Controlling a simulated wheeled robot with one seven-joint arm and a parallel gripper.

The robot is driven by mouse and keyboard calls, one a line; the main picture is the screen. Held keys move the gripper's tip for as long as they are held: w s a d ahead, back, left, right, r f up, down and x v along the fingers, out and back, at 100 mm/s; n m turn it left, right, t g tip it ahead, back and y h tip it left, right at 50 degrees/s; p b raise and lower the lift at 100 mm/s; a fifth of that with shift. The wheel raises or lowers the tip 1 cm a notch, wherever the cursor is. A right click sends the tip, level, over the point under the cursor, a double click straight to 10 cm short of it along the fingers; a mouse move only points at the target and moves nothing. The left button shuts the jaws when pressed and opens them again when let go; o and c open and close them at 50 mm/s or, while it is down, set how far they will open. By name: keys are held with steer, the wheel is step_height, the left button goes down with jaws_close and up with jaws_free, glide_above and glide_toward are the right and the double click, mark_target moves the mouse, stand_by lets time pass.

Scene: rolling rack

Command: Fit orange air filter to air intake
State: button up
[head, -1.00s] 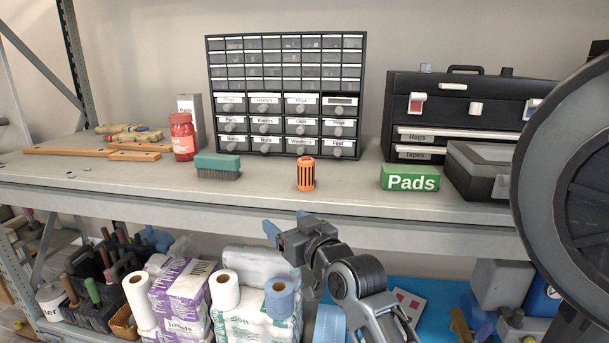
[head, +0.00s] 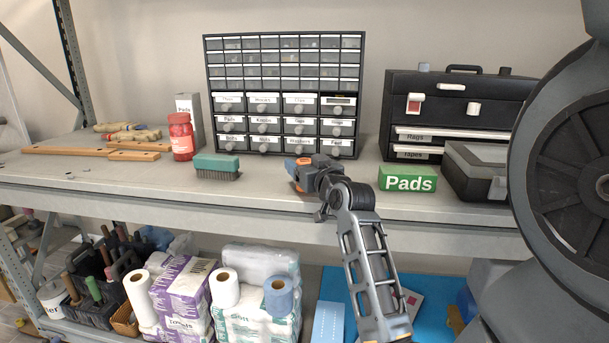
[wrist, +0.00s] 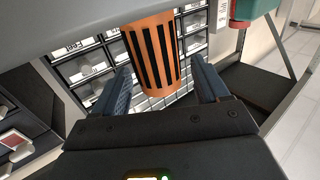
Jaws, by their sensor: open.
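The orange air filter (head: 297,184), a small cylinder with dark slots, stands on the upper shelf in front of the drawer cabinet. In the head view my gripper (head: 297,166) covers most of it. The wrist view shows the filter (wrist: 152,50) between the two blue fingers of my gripper (wrist: 160,74). The gripper is open, with a visible gap on either side of the filter. The filter's far end is cut off by the wrist view's upper part. I cannot make out the air intake in either view.
A green-backed brush (head: 217,166) lies left of the filter, and a green Pads box (head: 407,180) stands to the right. The drawer cabinet (head: 208,92) is close behind. A black toolbox (head: 455,88) and a grey case (head: 480,165) are farther right. The shelf's front edge (head: 150,197) runs below.

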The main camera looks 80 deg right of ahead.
steer(key=shift+w+d, duration=0.35)
steer(key=shift+d, duration=0.1)
steer(key=c, duration=1)
steer(key=shift+c, duration=0.4)
steer(key=shift+r, duration=0.1)
